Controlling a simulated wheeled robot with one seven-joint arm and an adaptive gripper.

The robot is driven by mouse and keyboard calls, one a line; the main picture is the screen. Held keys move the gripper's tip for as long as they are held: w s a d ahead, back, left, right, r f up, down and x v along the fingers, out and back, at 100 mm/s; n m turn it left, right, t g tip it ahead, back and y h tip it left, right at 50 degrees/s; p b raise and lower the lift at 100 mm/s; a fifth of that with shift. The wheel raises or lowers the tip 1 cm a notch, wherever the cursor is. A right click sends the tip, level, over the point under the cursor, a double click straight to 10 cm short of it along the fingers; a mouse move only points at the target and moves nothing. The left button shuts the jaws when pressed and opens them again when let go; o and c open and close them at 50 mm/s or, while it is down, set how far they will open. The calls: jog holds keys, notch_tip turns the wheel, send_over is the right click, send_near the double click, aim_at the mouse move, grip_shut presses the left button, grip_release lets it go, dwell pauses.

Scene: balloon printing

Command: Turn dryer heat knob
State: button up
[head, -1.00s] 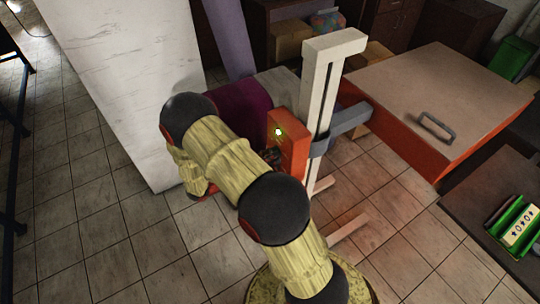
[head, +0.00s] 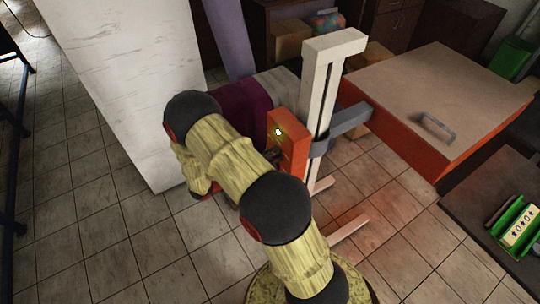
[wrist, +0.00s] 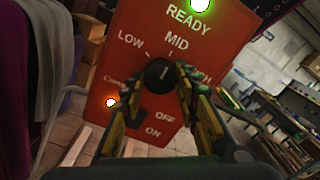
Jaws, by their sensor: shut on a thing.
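The dryer's red control panel (wrist: 165,35) fills the middle of the wrist view, tilted, with READY, LOW and MID readable and another label partly hidden at right. The round dark heat knob (wrist: 159,75) sits below MID, with a small light mark on its face. The mark's exact setting is hard to tell. My gripper (wrist: 158,82) is shut on the knob, one yellow-and-black finger on each side. In the head view the red control box (head: 289,140) is on the white post (head: 324,85); my arm largely hides the gripper there.
An OFF/ON switch area (wrist: 152,121) lies just below the knob, between the fingers. A bright light (wrist: 201,5) glows by READY and an orange light (wrist: 111,102) at lower left. A white block (head: 120,80) stands left.

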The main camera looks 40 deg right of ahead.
jog(key=shift+c, duration=1.4)
jog(key=shift+r+n+p, duration=0.1)
jog(key=shift+n+p, duration=0.2)
jog(key=shift+p, duration=0.1)
jog(key=shift+n+p, duration=4.75)
jog(key=shift+n, duration=0.95)
jog(key=o, duration=1.2)
jog(key=shift+c, duration=0.2)
